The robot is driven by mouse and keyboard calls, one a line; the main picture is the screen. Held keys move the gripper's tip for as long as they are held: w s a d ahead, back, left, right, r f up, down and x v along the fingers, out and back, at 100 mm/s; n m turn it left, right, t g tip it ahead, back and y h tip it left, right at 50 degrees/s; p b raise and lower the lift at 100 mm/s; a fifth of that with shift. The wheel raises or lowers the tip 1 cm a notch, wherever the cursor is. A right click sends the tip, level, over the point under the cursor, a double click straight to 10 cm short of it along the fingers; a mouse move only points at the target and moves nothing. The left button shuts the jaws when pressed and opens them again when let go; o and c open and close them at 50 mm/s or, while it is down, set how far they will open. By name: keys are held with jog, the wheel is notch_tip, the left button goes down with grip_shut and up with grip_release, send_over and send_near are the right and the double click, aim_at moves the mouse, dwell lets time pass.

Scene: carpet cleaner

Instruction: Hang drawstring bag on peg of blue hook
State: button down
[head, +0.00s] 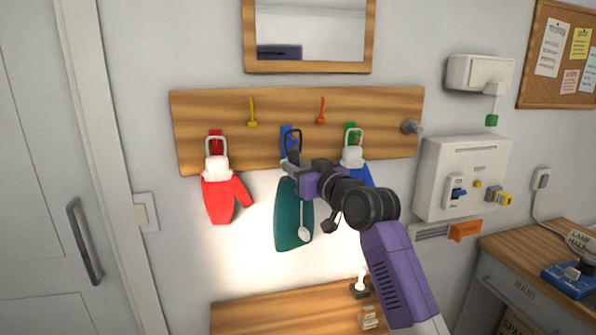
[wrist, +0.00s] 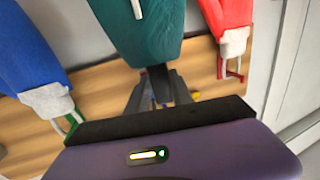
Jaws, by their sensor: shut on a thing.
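The dark teal drawstring bag (head: 287,222) hangs below my gripper, in front of the wall, with a pale cord and oval end on its front. My gripper (head: 290,168) is shut at the bag's top, just below the blue hook (head: 285,132) on the wooden board. A dark loop stands up above the gripper, beside or in front of the blue hook; I cannot tell whether it is around the peg. In the wrist view the bag (wrist: 165,40) shows upside down beyond my gripper (wrist: 158,90). The gripper hides the bag's neck.
A red garment (head: 222,196) hangs on the red hook to the left. A blue garment (head: 361,174) hangs on the green hook close to the right. Small yellow (head: 252,113) and orange (head: 321,112) pegs flank the blue hook. A wooden shelf (head: 260,314) lies below.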

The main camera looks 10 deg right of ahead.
dwell(0.4)
jog(key=shift+w+f+b, duration=0.1)
jog(key=shift+f+b, duration=0.45)
jog(key=shift+f, duration=0.25)
dwell(0.6)
jog(key=c, duration=1.5)
grip_release()
jog(key=shift+c, duration=0.2)
jog(key=shift+o, duration=0.9)
jog(key=shift+f, duration=0.1)
jog(key=o, duration=0.5)
jog(key=shift+o, duration=0.2)
